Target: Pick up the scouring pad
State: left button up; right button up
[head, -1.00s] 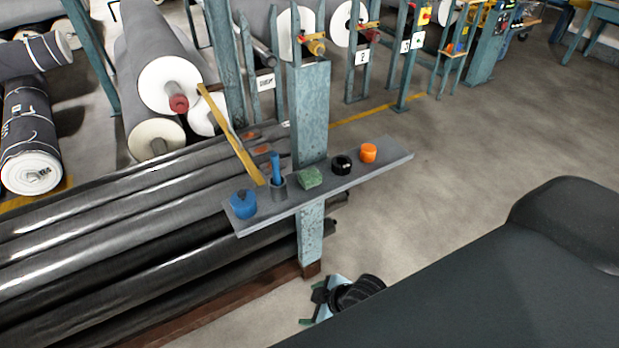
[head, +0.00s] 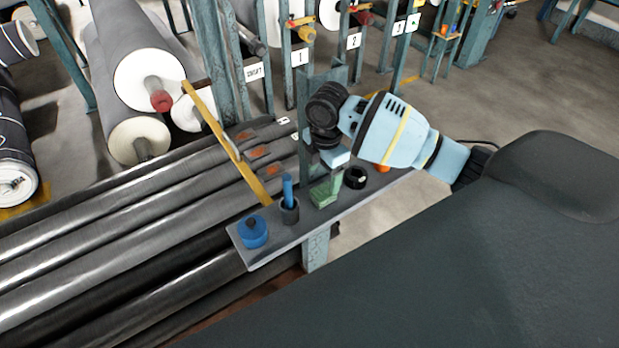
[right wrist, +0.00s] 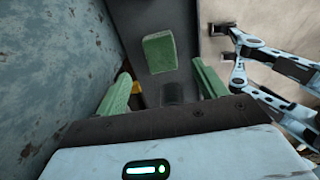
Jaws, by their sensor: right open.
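The green scouring pad (head: 322,196) lies on the narrow grey shelf, between a grey cup and a black ring. In the head view my right gripper (head: 330,178) is above it, pointing down, and partly hides it. The right wrist view shows the pad (right wrist: 160,53) whole, beyond the two green fingers. Those fingers of my right gripper (right wrist: 161,76) are spread apart with nothing held between them. The pad looks a little ahead of the fingertips and apart from them. My left gripper is not in view.
The shelf (head: 275,245) also bears a blue round item (head: 253,232), a grey cup (head: 289,211) with a blue stick, a black ring (head: 356,177) and a mostly hidden orange item (head: 384,168). A blue-grey post stands close behind. Long dark rolls lie at left.

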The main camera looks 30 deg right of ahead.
aim_at(323, 191)
jog(key=shift+d+r, duration=0.1)
jog(key=shift+r, duration=0.05)
jog(key=shift+s, duration=0.35)
notch_tip(323, 191, down, 2)
jog(key=shift+f, duration=0.65)
jog(key=f, duration=0.4)
jog(key=shift+w+f, duration=0.15)
jog(key=shift+w, duration=0.1)
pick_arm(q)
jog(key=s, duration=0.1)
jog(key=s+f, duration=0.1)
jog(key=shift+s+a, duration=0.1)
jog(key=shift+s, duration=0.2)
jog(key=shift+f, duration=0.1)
